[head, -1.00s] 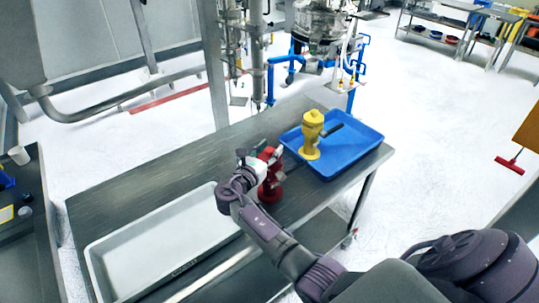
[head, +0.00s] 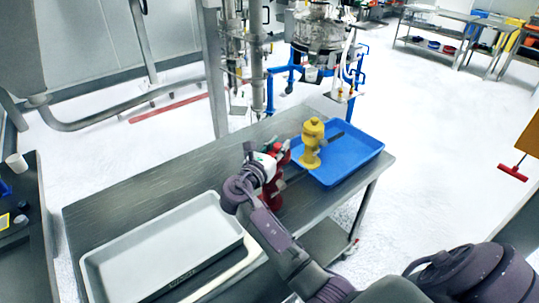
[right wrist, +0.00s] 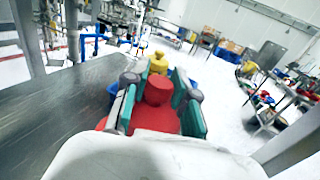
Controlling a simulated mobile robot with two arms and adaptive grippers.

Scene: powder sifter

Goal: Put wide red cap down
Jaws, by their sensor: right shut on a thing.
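The wide red cap (head: 273,188) is at the table's middle, just left of the blue tray, partly hidden by my right arm. My right gripper (head: 274,156) is shut on it. In the right wrist view the red cap (right wrist: 157,92) sits between the two green-padded fingers of my right gripper (right wrist: 158,85). Its lower part is hidden, so I cannot tell whether it touches the table. My left gripper is not in view.
A blue tray (head: 352,170) holds a yellow object (head: 312,146) with a dark handle beside it. A long light-grey tray (head: 165,245) lies at the table's near left. The metal tabletop (head: 150,185) behind it is bare.

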